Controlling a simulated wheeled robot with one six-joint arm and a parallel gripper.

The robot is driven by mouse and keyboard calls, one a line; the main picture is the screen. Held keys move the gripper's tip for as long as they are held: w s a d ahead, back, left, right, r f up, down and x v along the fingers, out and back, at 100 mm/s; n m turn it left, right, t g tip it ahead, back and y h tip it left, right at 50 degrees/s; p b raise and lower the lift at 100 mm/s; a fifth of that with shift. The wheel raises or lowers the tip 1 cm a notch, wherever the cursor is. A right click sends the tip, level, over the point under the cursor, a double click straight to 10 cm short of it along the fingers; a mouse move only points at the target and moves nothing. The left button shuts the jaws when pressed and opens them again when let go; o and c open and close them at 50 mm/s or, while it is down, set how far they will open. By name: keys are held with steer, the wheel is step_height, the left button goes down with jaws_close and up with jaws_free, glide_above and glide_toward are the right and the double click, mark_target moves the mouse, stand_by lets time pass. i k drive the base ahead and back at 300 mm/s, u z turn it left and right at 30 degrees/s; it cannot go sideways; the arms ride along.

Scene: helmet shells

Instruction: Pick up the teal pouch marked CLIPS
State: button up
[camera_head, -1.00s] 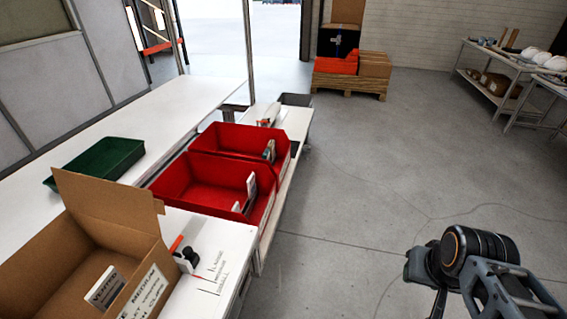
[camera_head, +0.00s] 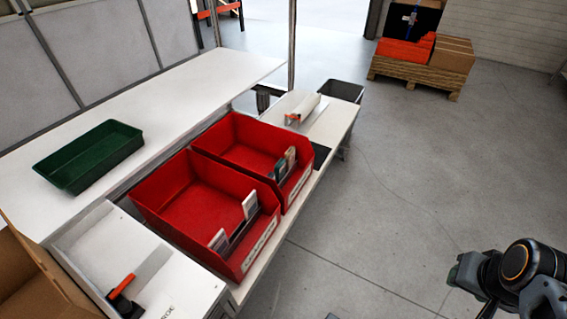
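Two red open-front bins stand on the white bench. The far red bin (camera_head: 236,131) holds a few upright packets at its front, one of them greenish teal (camera_head: 281,167). The near red bin (camera_head: 168,190) holds pale packets (camera_head: 249,205) upright at its front. I cannot read CLIPS on any packet, so I cannot tell whether the teal one is the pouch. Part of my arm shows at the lower right, over the floor and well apart from the bins. My gripper's fingers cannot be made out.
A green tray (camera_head: 90,155) lies on the rear white table (camera_head: 185,85). An open cardboard box (camera_head: 45,290) is at the lower left, near an orange-and-black tool (camera_head: 122,295). A loaded pallet (camera_head: 415,78) stands at the back. The concrete floor right of the bench is clear.

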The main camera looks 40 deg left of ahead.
mark_target(279, 168)
steer(key=u, duration=0.45)
steer(key=i, duration=0.9)
steer(key=u, duration=1.4)
steer(key=i, duration=0.55)
steer(key=u, duration=0.5)
